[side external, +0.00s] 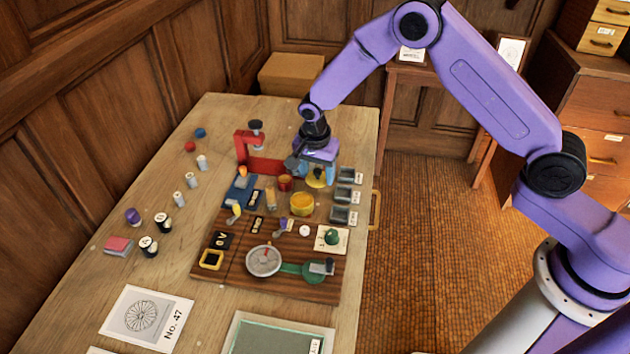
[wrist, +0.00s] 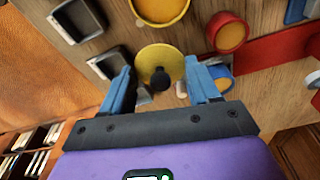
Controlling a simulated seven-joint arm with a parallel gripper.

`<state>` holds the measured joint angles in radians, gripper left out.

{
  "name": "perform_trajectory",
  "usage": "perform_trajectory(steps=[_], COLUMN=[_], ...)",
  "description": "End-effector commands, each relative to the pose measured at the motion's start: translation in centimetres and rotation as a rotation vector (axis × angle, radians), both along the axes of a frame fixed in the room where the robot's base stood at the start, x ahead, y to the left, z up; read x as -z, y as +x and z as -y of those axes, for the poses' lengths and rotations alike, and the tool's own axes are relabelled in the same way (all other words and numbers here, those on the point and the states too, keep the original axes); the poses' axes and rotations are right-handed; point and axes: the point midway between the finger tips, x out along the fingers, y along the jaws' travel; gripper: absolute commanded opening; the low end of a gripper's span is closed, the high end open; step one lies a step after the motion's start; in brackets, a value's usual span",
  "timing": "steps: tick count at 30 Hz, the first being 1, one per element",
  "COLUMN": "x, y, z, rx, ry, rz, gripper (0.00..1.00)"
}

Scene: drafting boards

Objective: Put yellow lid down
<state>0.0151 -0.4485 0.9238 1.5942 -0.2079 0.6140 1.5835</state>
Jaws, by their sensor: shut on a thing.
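The yellow lid (side external: 316,179) is a round disc with a dark knob, seen below my gripper (side external: 318,163) near the back right of the brown board. In the wrist view the lid (wrist: 152,57) sits between the fingertips of my gripper (wrist: 159,68), which is shut on it. The side view does not show clearly whether the lid touches the surface below. An open yellow pot (side external: 302,204) stands just in front of the lid; part of it shows at the top of the wrist view (wrist: 160,8).
A red pot (side external: 285,183) and a red stand (side external: 262,164) are left of my gripper. Small dark trays (side external: 345,194) line the right side. A green knobbed piece (side external: 332,237) on a white card and a round grey dish (side external: 263,261) lie nearer the front.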

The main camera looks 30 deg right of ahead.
Motion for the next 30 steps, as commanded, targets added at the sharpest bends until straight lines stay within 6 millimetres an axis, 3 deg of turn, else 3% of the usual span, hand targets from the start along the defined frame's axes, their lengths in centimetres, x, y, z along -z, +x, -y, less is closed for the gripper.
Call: perform_trajectory(steps=[12, 25, 26, 27, 30], x=[3.8, 4.2, 4.2, 4.2, 4.2], y=[0.6, 0.6, 0.7, 0.7, 0.6], z=[-0.2, -0.2, -0.2, -0.2, -0.2], rx=[-0.001, -0.001, 0.0, 0.0, 0.0], ry=[-0.001, 0.0, 0.0, 0.0, 0.0], rz=[-0.002, 0.0, 0.0, 0.0, 0.0], gripper=[0.32, 0.32, 0.67, 0.71, 0.71])
